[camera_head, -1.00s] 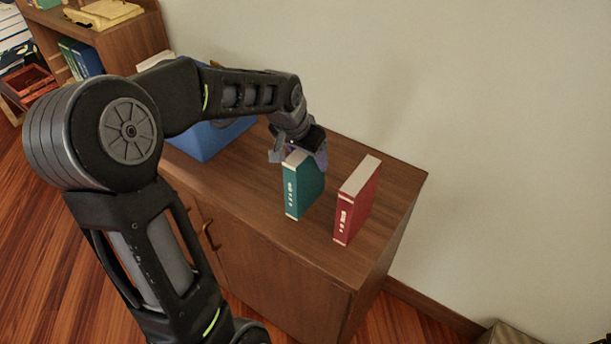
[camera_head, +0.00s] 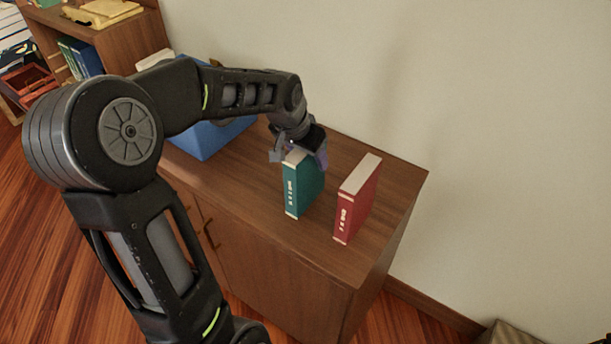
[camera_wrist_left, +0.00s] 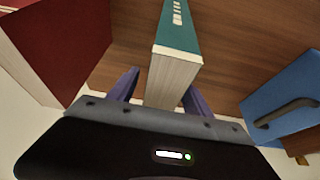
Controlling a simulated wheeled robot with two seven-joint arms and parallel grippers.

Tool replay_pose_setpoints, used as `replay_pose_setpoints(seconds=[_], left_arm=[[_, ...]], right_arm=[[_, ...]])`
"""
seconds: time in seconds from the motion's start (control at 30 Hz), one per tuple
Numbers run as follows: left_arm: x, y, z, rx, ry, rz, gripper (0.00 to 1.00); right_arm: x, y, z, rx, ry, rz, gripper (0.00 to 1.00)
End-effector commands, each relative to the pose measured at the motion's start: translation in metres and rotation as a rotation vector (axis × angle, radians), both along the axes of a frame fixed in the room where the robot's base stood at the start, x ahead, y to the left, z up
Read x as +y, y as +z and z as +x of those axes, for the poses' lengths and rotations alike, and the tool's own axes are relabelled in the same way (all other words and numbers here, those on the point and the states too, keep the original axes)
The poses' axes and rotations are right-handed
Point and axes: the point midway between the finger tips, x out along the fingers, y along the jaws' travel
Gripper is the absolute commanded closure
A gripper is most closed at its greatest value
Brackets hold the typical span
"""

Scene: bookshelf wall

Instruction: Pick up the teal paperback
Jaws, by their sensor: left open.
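The teal paperback (camera_head: 303,187) stands upright on the wooden cabinet top, its spine with white marks facing the front. My left gripper (camera_head: 299,157) is at the book's upper end, coming from behind and above. In the left wrist view the teal paperback (camera_wrist_left: 178,30) and its pale page block (camera_wrist_left: 172,75) lie between the two purple fingers of the left gripper (camera_wrist_left: 161,95). The gripper is open, with a finger on each side of the book and a gap visible at least on the left. My right gripper is not in view.
A red book (camera_head: 357,201) stands upright just right of the teal one, with a narrow gap between. A blue bin (camera_head: 206,139) sits at the left of the cabinet top (camera_head: 270,205). The wall is close behind. A bookshelf (camera_head: 130,50) stands at upper left.

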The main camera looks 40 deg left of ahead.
Motion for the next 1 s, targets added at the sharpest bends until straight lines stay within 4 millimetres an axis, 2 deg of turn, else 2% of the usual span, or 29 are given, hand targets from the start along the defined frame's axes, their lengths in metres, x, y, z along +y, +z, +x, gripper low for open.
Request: replay_pose_setpoints(seconds=[0.3,1.0], left_arm=[[0.0001,-0.0001,0.0,0.0,0.0,0.0,0.43],[0.0001,-0.0003,-0.0001,0.0,0.0,0.0,1.0]], right_arm=[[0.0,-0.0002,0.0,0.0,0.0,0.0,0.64],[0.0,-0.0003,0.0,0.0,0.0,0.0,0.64]])
